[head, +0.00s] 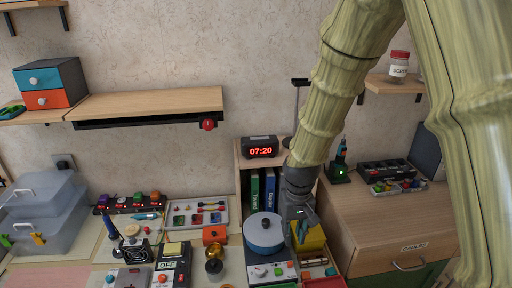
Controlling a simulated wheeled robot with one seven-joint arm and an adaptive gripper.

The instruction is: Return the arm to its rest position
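My arm, with a pale green, bamboo-like surface, reaches down from the top right of the head view. My dark grey gripper (300,232) points downward at its end, over the right side of the workbench.
A shelf (150,103) with a red round knob juts from the wall at left. A clock (259,147) stands on a cubby with binders. A wooden cabinet (385,225) stands at right. The bench is crowded with a parts tray (195,214), boxes and devices.

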